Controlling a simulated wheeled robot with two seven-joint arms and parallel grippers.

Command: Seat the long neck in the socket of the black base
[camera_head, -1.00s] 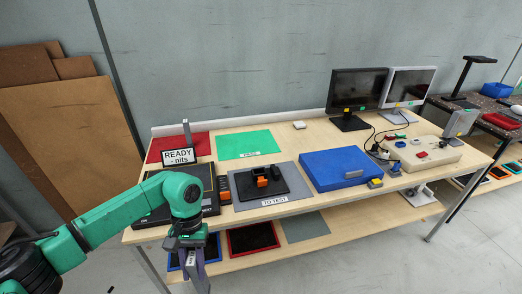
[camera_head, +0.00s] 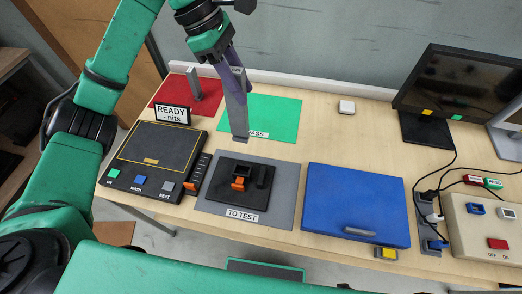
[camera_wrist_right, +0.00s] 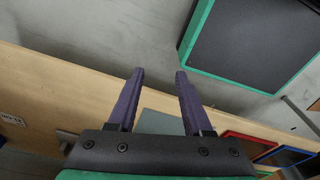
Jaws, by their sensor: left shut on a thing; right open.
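The long neck (camera_head: 237,118) is a grey upright bar in the head view. My left gripper (camera_head: 234,85), with purple fingers, is shut on its upper part. The neck's lower end appears just behind the black base (camera_head: 226,196); its height above the table is hard to tell. My right gripper (camera_wrist_right: 160,74) is open and empty in the right wrist view, away from the base.
A black READY device (camera_head: 155,155) stands left of the mat and a blue case (camera_head: 355,200) right of it. A green PASS mat (camera_head: 275,112) lies behind. A grey post (camera_head: 193,85) stands on the red mat (camera_head: 168,96). Cables and a monitor (camera_head: 460,80) are at right.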

